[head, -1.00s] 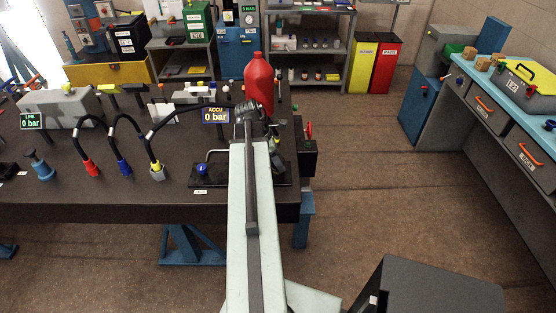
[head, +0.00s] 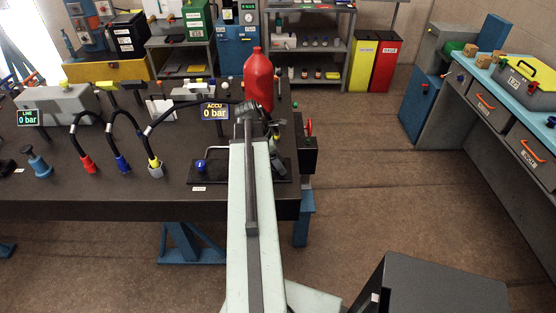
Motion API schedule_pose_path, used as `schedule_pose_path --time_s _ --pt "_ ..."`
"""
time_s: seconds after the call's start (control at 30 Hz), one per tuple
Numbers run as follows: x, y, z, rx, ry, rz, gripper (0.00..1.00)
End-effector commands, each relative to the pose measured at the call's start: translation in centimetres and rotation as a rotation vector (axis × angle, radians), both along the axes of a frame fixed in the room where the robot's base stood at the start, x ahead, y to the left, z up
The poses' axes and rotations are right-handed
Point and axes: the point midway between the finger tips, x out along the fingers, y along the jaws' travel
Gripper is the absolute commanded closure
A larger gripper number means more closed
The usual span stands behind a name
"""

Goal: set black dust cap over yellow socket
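My arm reaches forward over the dark bench, and my gripper (head: 246,112) is at its far end, just in front of the red accumulator bottle (head: 258,80). The fingers are small and dark there, so I cannot tell whether they are open or shut or hold anything. A hose end with a yellow collar (head: 155,163) stands upright on the bench to the left of my gripper. A small yellow part (head: 277,138) shows just right of the gripper, partly hidden; I cannot tell whether it is the yellow socket. I cannot pick out the black dust cap.
Hose ends with red (head: 88,164) and blue (head: 122,163) collars stand to the left. A black tray (head: 210,172) with a blue knob lies left of my arm. The LINE (head: 29,117) and ACCU (head: 214,111) displays read 0 bar. Open floor lies right of the bench.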

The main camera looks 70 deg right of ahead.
Motion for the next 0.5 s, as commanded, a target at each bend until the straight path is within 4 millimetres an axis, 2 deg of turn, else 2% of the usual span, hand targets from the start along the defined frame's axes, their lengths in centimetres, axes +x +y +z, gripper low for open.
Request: schedule_pose_path --time_s 0.27,0.5 --pt "0.2 0.1 0.7 0.000 0.000 0.001 0.21" --pt "1.3 0.8 4.5 0.000 0.000 0.000 0.21"
